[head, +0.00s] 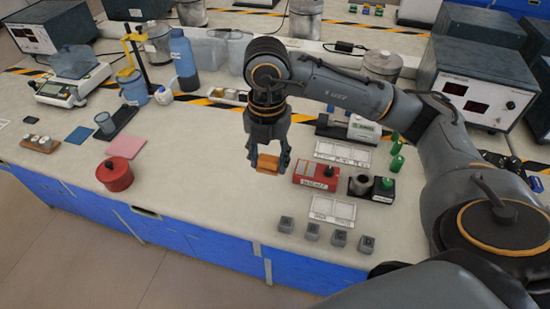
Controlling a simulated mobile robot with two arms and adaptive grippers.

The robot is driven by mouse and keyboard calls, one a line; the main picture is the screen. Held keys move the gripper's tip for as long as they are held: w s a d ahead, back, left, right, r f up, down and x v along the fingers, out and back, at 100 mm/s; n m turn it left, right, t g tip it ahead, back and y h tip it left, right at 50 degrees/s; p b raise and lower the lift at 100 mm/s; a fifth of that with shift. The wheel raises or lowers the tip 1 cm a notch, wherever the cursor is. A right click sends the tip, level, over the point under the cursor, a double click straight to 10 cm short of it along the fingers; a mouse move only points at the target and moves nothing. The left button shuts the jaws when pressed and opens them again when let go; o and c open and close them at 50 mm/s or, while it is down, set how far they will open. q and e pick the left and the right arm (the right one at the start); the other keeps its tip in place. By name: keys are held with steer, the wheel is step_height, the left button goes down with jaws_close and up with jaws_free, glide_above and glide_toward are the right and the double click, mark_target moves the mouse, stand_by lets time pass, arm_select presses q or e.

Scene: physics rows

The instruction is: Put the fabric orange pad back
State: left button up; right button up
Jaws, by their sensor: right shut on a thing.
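My right gripper (270,162) hangs fingers-down above the middle of the bench. It is shut on the orange pad (268,164), a small orange piece between its fingertips. The pad appears clear of the bench top, though its exact height is hard to tell. The fingers hide its sides. My left gripper is not in view.
A blue pad (79,135) and a pink pad (125,146) lie at the left, near a red pot (115,175). Right of my gripper are a red box (314,174) and several grey lettered cubes (312,231). Bare bench lies left of the gripper.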

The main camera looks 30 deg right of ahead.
steer(key=shift+s+d, duration=0.15)
steer(key=w+d+f, duration=0.2)
steer(key=w, duration=0.1)
steer(key=w+d+f+p, duration=0.1)
steer(key=w+d+f, duration=0.2)
steer(key=w+d+f+p, duration=0.1)
steer(key=w+d+f, duration=0.2)
steer(key=shift+w+f, duration=0.15)
steer(key=shift+w+d+f, duration=0.2)
steer(key=shift+w+f, duration=0.1)
steer(key=shift+f, duration=0.2)
step_height(320, 180, down, 3)
steer(key=shift+w+d+f+p, duration=0.1)
steer(key=shift+d+p, duration=0.05)
steer(key=shift+p, duration=0.55)
steer(key=shift+f, duration=0.15)
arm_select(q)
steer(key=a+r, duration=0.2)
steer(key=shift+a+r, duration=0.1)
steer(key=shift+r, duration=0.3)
